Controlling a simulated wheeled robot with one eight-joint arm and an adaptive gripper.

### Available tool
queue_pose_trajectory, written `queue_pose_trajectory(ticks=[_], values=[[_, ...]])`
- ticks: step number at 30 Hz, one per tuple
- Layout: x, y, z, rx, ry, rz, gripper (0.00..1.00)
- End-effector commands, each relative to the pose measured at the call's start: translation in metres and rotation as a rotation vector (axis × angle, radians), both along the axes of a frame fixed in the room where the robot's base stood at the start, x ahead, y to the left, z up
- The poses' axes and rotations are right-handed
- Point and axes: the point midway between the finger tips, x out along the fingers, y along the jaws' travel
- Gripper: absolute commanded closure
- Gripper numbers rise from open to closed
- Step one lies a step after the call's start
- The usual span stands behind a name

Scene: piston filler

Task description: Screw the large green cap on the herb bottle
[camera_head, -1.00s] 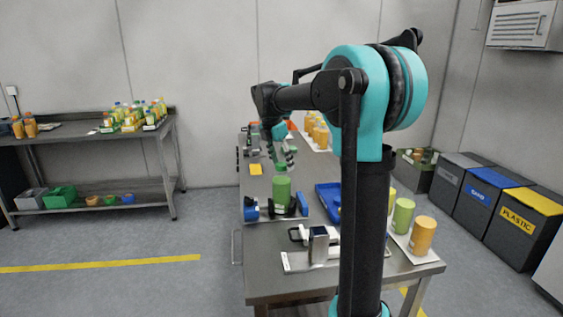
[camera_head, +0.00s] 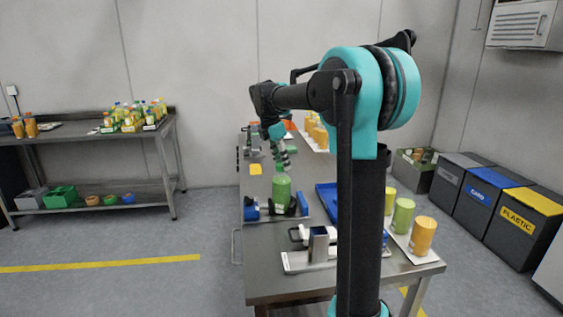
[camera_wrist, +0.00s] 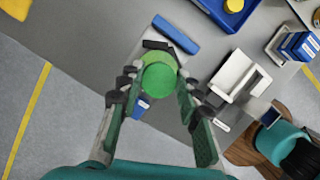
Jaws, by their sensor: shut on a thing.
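The green herb bottle (camera_head: 281,192) stands upright in a dark holder with blue parts near the left edge of the steel table. My gripper (camera_head: 281,164) is right over its top, pointing down. In the wrist view, my gripper (camera_wrist: 156,84) is shut on the large green cap (camera_wrist: 159,73), a round bright green disc between the fingertips. The cap lies over the bottle, which it mostly hides in that view. I cannot tell whether the cap is seated on the neck. In the head view the cap is small and hard to separate from the fingers.
A blue tray (camera_head: 327,196) is right of the holder. A white device (camera_head: 318,246) stands at the table's front. Green and orange containers (camera_head: 424,236) line a white strip at the right. A yellow block (camera_head: 255,169) lies behind the holder.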

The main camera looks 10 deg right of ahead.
Motion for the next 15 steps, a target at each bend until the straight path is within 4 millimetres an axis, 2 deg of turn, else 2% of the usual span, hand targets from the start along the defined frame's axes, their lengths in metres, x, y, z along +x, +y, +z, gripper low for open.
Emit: queue_pose_trajectory(ticks=[9, 15], values=[[0.0001, -0.0003, -0.0003, -0.001, 0.002, -0.403, 1.0], [0.0, -0.0002, -0.0005, -0.002, 0.002, -0.5, 1.0]])
